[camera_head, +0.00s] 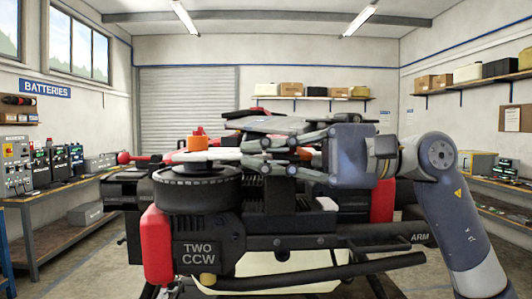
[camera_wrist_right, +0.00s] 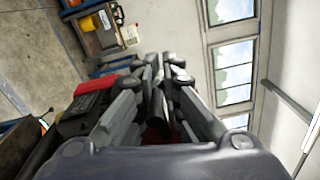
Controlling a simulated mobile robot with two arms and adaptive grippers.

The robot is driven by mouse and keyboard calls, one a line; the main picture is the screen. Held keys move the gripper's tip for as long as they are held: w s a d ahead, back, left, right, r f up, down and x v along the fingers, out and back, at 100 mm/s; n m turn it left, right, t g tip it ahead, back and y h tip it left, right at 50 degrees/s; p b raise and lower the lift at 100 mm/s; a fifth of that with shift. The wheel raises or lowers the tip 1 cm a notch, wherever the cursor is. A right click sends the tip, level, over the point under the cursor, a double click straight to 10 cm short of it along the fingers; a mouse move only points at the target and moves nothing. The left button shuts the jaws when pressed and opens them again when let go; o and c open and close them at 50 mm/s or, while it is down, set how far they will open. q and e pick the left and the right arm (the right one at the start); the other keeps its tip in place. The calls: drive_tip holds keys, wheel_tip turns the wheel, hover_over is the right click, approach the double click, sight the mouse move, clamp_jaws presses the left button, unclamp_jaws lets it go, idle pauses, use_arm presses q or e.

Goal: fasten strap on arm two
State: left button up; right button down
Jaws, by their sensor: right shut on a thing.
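The drone's arm two has a black block (camera_head: 195,252) marked TWO CCW, below a round dark motor (camera_head: 197,190). An orange cap (camera_head: 197,140) stands over the motor, and a pale flat piece (camera_head: 210,155) lies across its top. My right gripper (camera_head: 245,153) comes in from the right, its fingertips level with this pale piece. In the right wrist view its fingers (camera_wrist_right: 163,75) are close together on a thin dark piece (camera_wrist_right: 155,95); I cannot tell whether that is the strap. No strap shows clearly elsewhere. My left gripper is not in view.
Black tubes (camera_head: 340,265) of the drone run below the gripper, one marked ARM. A red part (camera_head: 157,248) hangs beside the block. A bench with devices (camera_head: 45,190) stands at the left, another bench (camera_head: 500,185) at the right. Bare floor shows at the left.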

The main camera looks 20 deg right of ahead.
drive_tip(key=shift+w+a+f, duration=0.1)
drive_tip(key=shift+w+f, duration=0.05)
drive_tip(key=shift+f, duration=0.35)
drive_tip(key=c, duration=1.8)
unclamp_jaws()
drive_tip(key=shift+o, duration=0.6)
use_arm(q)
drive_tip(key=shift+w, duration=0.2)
use_arm(e)
drive_tip(key=shift+w+r, duration=0.1)
drive_tip(key=shift+w, duration=0.1)
drive_tip(key=v, duration=1.2)
drive_tip(key=shift+w, duration=0.1)
